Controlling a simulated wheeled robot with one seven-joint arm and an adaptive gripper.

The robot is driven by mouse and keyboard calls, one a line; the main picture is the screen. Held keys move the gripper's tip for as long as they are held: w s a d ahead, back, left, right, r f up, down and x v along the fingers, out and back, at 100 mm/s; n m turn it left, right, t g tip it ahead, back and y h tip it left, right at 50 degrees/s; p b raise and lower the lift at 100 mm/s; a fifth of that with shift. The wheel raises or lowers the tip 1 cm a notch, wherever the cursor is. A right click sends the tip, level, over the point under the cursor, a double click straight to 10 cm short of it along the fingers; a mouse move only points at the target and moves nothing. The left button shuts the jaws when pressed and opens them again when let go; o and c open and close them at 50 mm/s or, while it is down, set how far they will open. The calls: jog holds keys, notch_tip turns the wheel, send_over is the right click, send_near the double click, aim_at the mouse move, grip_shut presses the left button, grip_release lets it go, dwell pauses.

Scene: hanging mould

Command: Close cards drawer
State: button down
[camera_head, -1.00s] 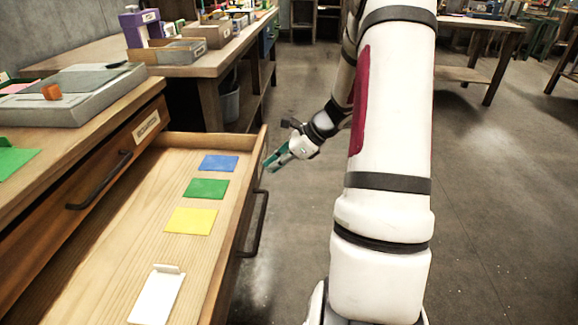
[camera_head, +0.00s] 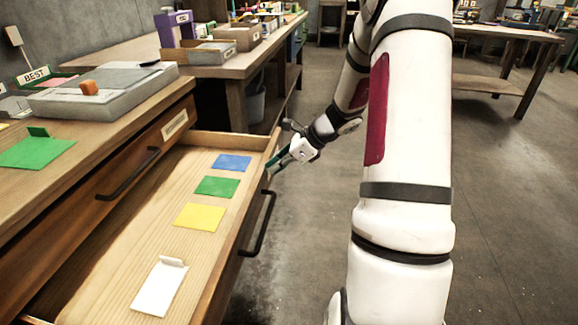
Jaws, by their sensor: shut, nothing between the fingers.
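The open wooden drawer (camera_head: 150,235) is pulled out from the workbench at the left. Blue (camera_head: 231,162), green (camera_head: 217,186) and yellow (camera_head: 199,216) cards and a white card (camera_head: 160,288) with a raised tab lie in it. Its dark handle (camera_head: 259,224) is on the outer front panel. My gripper (camera_head: 272,169) is shut and empty, at the far end of the drawer front, just above the handle's far end. Its fingertips are small here, and I cannot tell whether they touch the panel.
A closed drawer with a dark handle (camera_head: 128,173) and a label (camera_head: 174,125) sits above the open one. A grey device (camera_head: 100,92) and a green card (camera_head: 38,150) lie on the bench top. A second bench (camera_head: 225,70) stands beyond. The floor to the right is clear.

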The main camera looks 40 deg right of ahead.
jog(key=w+a+p, duration=0.2)
jog(key=w+a, duration=0.3)
jog(key=w, duration=0.2)
jog(key=w+a+p, duration=0.1)
jog(key=w+a, duration=0.5)
jog(key=w, duration=0.1)
jog(key=w+a+p, duration=0.2)
jog(key=w+a, duration=0.3)
jog(key=w, duration=0.2)
jog(key=shift+w+a+p, duration=0.2)
jog(key=shift+a+p, duration=0.15)
